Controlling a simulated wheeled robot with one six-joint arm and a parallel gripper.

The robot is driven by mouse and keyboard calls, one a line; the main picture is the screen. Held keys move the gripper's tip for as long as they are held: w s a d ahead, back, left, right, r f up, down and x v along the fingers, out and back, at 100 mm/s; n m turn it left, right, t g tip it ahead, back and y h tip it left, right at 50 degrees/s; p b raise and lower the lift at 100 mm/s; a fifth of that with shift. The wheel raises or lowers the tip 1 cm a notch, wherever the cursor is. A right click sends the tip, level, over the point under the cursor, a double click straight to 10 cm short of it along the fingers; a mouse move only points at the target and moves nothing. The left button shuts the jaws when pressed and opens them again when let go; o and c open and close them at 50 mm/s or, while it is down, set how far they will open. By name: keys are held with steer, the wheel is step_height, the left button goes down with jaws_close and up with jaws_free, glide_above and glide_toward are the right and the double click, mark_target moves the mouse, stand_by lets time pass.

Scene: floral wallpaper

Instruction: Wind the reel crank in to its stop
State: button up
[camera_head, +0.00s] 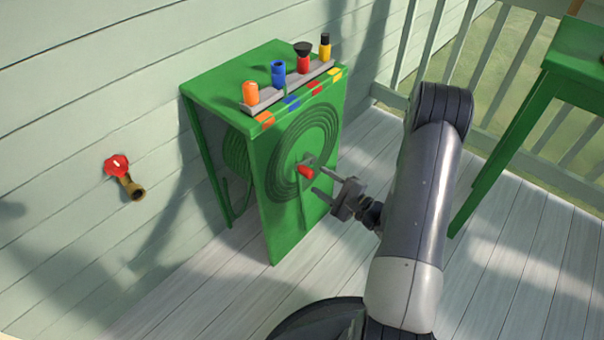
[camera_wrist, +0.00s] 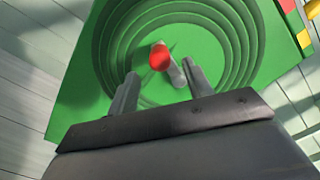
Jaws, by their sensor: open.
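The green hose reel box (camera_head: 262,190) stands on the deck against the wall. Its front face carries dark green rings around a grey crank with a red knob (camera_head: 306,172). The red knob also shows in the wrist view (camera_wrist: 159,57), with the grey crank arm (camera_wrist: 177,76) running down to its right. My gripper (camera_head: 320,182) is open and faces the crank from the right. In the wrist view its two fingers (camera_wrist: 160,88) point at the reel face, with the knob beyond and between them. I cannot tell whether a finger touches the crank.
Orange, blue, red and yellow nozzles stand in a grey rack (camera_head: 290,90) on top of the box. A red-handled tap (camera_head: 117,166) is on the wall at left. A green table (camera_head: 545,100) stands at right by the railing. Deck boards are clear in front.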

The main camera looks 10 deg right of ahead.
mark_target(312, 176)
steer(key=b+x, duration=0.1)
steer(key=x, duration=0.6)
steer(key=shift+w+a, duration=0.1)
jaws_close()
stand_by(0.4)
